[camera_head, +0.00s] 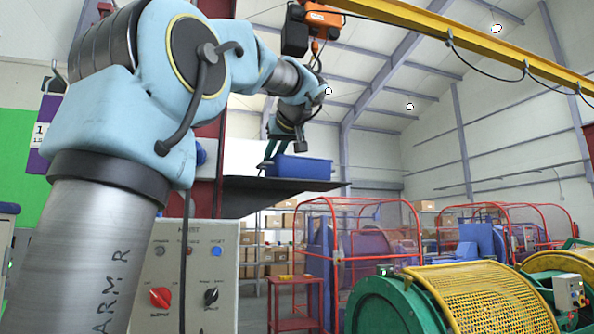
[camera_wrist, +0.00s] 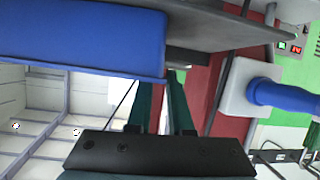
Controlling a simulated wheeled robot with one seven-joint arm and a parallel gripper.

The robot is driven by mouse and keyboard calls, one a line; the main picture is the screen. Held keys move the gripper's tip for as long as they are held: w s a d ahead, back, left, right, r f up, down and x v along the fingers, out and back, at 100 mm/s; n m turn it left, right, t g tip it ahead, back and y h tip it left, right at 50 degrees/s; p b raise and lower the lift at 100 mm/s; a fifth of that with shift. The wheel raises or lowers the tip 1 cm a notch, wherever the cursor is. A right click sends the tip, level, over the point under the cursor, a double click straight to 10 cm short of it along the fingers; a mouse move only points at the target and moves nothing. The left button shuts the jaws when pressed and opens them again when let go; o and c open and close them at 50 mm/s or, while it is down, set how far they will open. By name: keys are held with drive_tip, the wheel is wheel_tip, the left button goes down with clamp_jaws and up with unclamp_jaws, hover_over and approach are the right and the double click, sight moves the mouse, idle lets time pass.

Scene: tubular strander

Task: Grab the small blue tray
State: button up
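The small blue tray (camera_head: 300,167) sits on a dark flat shelf (camera_head: 262,194) in the head view. In the wrist view the tray (camera_wrist: 80,42) fills the upper left, with its end near the fingers. My gripper (camera_head: 271,157) points down at the tray's left end, above the shelf. In the wrist view my gripper's two dark green fingers (camera_wrist: 166,84) are apart, with a gap between them. The left finger's tip seems hidden by the tray's edge. I cannot tell whether the fingers touch the tray.
An orange hoist (camera_head: 322,20) hangs from a yellow beam near my arm. A control panel (camera_head: 184,270) with knobs stands below the shelf's left side. Caged machines (camera_head: 365,245) stand at right.

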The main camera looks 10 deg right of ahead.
drive_tip(key=shift+x, duration=0.85)
clamp_jaws()
idle(0.8)
